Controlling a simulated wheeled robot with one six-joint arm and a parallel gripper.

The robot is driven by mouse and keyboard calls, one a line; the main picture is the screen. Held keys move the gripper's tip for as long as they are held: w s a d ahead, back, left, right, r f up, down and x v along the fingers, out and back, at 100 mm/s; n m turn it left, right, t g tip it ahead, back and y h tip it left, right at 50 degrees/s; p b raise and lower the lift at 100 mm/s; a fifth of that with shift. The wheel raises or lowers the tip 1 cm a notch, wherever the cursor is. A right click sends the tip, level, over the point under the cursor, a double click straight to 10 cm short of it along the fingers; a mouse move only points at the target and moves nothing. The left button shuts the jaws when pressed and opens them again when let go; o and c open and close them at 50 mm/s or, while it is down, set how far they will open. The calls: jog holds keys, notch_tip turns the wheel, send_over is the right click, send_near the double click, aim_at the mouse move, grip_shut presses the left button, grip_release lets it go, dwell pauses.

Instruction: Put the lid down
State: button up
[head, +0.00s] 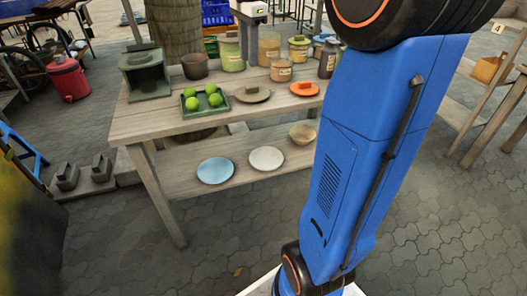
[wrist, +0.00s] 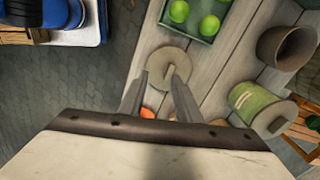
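A round grey-brown lid (head: 252,93) with a small raised handle lies flat on the wooden table (head: 150,127), beside the green tray. An orange lid (head: 306,89) lies to its right. In the wrist view the grey-brown lid (wrist: 165,62) shows just beyond my fingertips, and part of an orange thing (wrist: 147,113) shows between the fingers. My gripper (wrist: 160,76) is open, its two fingers apart with nothing held between them. The height of the fingertips above the lid is hard to judge. In the head view my gripper is not visible; my blue arm fills the right side.
A green tray (head: 182,112) holds several green fruits. A brown pot (head: 195,66), a green canister (head: 231,52) and several jars stand behind the lids. A blue plate (head: 216,170), a white plate (head: 266,159) and a bowl (head: 303,134) are on the lower shelf.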

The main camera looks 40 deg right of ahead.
jog(key=s+a+f+n+t, duration=0.1)
jog(key=s+a+f+n, duration=0.3)
jog(key=s, duration=0.5)
jog(key=s+a+f+n+t, duration=0.1)
jog(key=s+a+f+n, duration=0.3)
jog(key=s+f+n, duration=0.3)
jog(key=s+a+f+n+t, duration=0.2)
jog(key=s+a+f+n, duration=0.3)
jog(key=s, duration=0.6)
jog(key=f+n, duration=0.1)
jog(key=n, duration=0.1)
jog(key=shift+f+n, duration=0.15)
jog(key=shift+n, duration=0.25)
